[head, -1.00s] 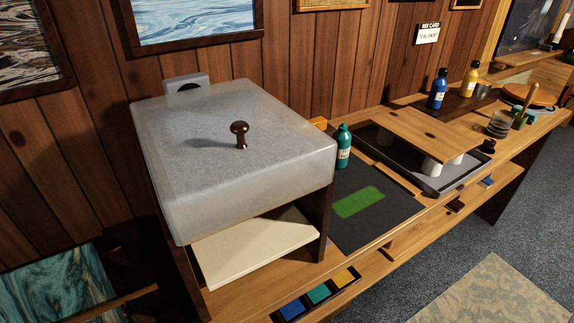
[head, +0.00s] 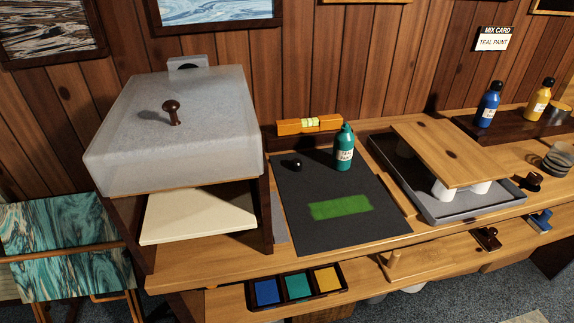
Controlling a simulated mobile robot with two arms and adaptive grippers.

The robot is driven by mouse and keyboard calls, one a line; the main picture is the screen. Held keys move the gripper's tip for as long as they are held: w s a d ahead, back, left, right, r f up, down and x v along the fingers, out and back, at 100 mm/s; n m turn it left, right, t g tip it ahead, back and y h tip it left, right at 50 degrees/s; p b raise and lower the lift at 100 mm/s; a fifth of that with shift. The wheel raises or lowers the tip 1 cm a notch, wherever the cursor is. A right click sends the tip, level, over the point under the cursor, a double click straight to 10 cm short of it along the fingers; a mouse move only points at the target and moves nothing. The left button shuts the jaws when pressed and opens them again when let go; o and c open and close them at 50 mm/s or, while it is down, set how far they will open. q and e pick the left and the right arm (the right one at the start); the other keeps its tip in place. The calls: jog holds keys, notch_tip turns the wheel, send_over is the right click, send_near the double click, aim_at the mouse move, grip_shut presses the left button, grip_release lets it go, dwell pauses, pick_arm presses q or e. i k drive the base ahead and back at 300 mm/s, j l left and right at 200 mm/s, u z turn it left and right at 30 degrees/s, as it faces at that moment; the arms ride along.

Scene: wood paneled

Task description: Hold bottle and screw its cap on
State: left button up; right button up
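A teal bottle (head: 344,149) with a paper label stands upright on the dark mat (head: 316,235), near its back right corner. Its top tapers to a narrow neck; I cannot tell whether a cap sits on it. A small round black object (head: 293,164), possibly the cap, lies on the mat to the left of the bottle, apart from it. A green patch (head: 340,206) marks the front of the mat. Neither of my grippers is in view.
A large grey lidded box (head: 180,135) stands left of the mat. An orange level (head: 309,125) is behind it. A grey tray (head: 470,205) with a wooden board (head: 450,153) over white cups is to the right. Blue (head: 488,104) and yellow (head: 539,98) bottles stand farther right.

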aim_at(343, 141)
jog(key=l+u, duration=0.5)
jog(key=u, duration=0.2)
jog(key=k+l+u, duration=0.15)
jog(key=u, duration=0.2)
jog(key=k+l, duration=0.15)
jog(key=l, duration=0.2)
jog(key=k+l+u, duration=0.1)
jog(key=l, duration=0.3)
jog(key=k+l, duration=0.25)
jog(key=k+l+u, duration=0.1)
jog(key=l, duration=0.35)
jog(key=k+l, duration=0.05)
